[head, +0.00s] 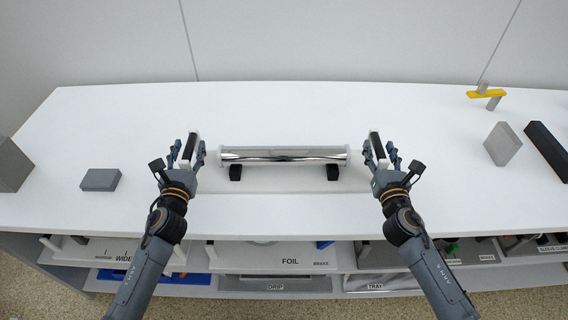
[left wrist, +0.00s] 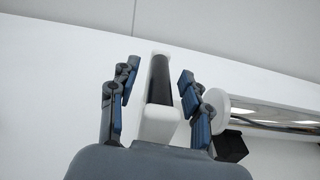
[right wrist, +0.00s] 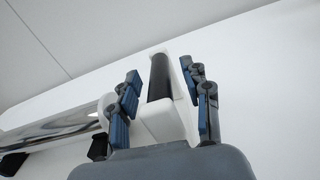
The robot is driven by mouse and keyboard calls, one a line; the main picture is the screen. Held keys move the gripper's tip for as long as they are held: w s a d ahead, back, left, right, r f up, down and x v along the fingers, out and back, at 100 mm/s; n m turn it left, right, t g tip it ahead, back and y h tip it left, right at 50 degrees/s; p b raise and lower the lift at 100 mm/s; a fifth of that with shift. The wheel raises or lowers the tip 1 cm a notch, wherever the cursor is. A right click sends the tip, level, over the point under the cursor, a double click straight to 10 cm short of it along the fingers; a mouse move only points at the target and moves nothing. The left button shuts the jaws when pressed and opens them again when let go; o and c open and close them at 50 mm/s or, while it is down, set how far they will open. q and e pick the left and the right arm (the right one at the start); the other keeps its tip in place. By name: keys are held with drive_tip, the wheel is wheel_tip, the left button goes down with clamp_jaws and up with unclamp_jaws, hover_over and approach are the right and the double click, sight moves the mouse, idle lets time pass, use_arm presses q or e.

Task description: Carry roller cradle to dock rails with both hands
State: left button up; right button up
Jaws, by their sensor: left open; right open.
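The roller cradle holds a shiny chrome roller (head: 284,155) with white end rims, lying left to right on the white table, with black blocks (head: 333,172) under it near both ends. At each end stands a white end piece with a black grip bar, the left bar (head: 188,147) and the right bar (head: 377,146). My left gripper (left wrist: 160,95) is open, its fingers on both sides of the left bar with gaps. My right gripper (right wrist: 165,95) is open, its fingers likewise on both sides of the right bar. I cannot make out the dock rails.
A grey block (head: 100,180) lies left on the table (head: 270,110). A larger grey block (head: 502,144), a black bar (head: 548,150) and a yellow piece (head: 486,94) stand right. Below the front edge is a shelf with labelled trays (head: 272,258). The table behind the roller is clear.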

use_arm(q)
drive_tip(key=shift+w, duration=0.55)
use_arm(e)
drive_tip(key=shift+w, duration=0.55)
use_arm(q)
clamp_jaws()
use_arm(e)
clamp_jaws()
use_arm(q)
drive_tip(key=shift+r, duration=0.3)
use_arm(e)
drive_tip(key=shift+r, duration=0.3)
use_arm(q)
drive_tip(key=shift+w, duration=0.1)
use_arm(e)
drive_tip(key=shift+w, duration=0.1)
